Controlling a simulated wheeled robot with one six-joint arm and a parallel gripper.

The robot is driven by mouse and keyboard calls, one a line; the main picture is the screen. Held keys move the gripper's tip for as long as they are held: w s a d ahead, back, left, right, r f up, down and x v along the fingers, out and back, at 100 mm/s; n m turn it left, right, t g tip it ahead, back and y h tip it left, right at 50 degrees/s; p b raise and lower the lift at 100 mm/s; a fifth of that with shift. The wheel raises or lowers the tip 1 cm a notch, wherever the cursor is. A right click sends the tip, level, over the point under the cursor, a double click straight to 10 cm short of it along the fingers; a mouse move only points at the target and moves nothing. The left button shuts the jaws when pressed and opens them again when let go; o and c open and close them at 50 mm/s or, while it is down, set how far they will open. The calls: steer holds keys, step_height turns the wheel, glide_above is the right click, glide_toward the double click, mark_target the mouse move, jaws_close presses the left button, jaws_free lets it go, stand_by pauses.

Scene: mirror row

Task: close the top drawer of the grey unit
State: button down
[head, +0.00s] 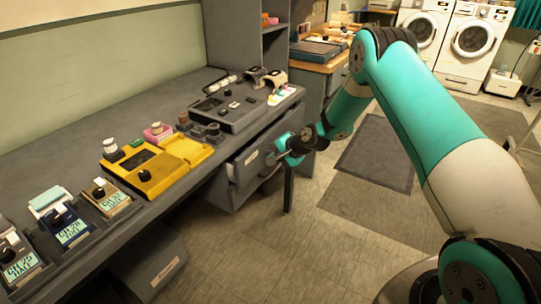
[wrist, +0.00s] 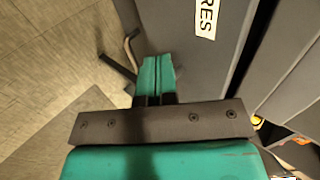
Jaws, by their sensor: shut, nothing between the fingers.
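The grey unit (head: 226,186) stands under the far end of the counter. Its top drawer (head: 248,166) has a white label on the front and sticks out a little from the unit. My gripper (head: 277,156) is at the right part of this drawer front. In the wrist view my gripper's teal fingers (wrist: 154,74) are together and empty, beside the dark grey drawer front (wrist: 190,62) with its label. A bar handle (wrist: 131,48) shows left of the fingertips. I cannot tell whether the fingers touch the front.
The grey counter (head: 110,90) carries a yellow device (head: 158,166), a dark grey console (head: 240,104) and several small boxed items. A grey bin (head: 157,262) is under the counter. Dark mats (head: 375,155) lie on the open floor at right; washing machines (head: 472,45) stand behind.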

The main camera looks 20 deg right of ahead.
steer(key=s+f+v, duration=0.1)
steer(key=v, duration=1)
steer(key=t+y+b, duration=0.3)
steer(key=t+b, duration=0.1)
steer(key=b, duration=0.6)
glide_toward(256, 162)
steer(key=x, duration=0.6)
steer(key=shift+a+f, duration=0.15)
steer(key=shift+w+a, duration=0.25)
steer(key=shift+w, duration=0.2)
